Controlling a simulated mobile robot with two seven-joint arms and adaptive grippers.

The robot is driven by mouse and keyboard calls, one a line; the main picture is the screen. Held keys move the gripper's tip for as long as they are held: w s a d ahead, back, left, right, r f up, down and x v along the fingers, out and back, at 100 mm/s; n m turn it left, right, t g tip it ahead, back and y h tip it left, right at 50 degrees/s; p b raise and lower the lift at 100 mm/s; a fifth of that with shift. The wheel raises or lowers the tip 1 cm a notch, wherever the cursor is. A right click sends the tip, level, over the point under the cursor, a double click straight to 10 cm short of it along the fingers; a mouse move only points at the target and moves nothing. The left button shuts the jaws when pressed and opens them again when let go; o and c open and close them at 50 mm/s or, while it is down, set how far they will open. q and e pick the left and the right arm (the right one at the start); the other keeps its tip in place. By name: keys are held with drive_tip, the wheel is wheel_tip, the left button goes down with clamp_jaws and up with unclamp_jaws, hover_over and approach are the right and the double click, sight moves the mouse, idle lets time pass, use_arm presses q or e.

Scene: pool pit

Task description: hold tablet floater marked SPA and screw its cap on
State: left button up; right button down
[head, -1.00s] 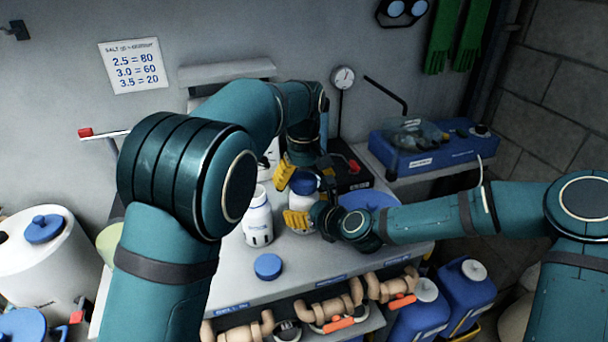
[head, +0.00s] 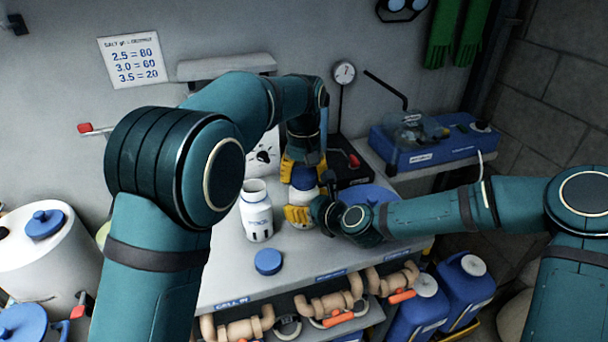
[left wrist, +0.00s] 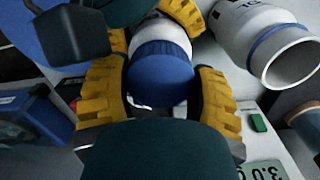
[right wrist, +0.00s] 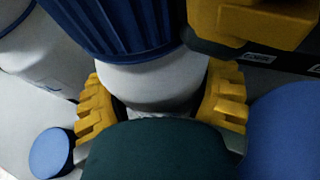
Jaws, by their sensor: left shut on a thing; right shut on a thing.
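A white floater (head: 303,196) with a blue cap (head: 303,178) on its top stands upright at the bench's middle. No marking on it can be read. My right gripper (head: 296,214) is shut around its white body, which also shows in the right wrist view (right wrist: 150,82). My left gripper (head: 303,164) is above and shut on the cap, with its yellow fingers on both sides in the left wrist view (left wrist: 162,78). How far the cap is seated cannot be told.
An open white floater (head: 256,212) stands close on the left. A loose blue cap (head: 267,262) lies on the bench in front. A black box (head: 350,170) is behind right, and a blue round object (head: 372,194) is beside my right wrist.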

use_arm(q)
drive_tip(key=o, duration=1.3)
drive_tip(key=shift+c, duration=0.2)
drive_tip(key=shift+r, duration=2.3)
drive_tip(key=shift+r, duration=0.1)
drive_tip(key=shift+d+r+m, duration=0.1)
drive_tip(key=shift+r+m, duration=0.4)
drive_tip(key=shift+r, duration=1.15)
drive_tip(key=shift+f, duration=0.1)
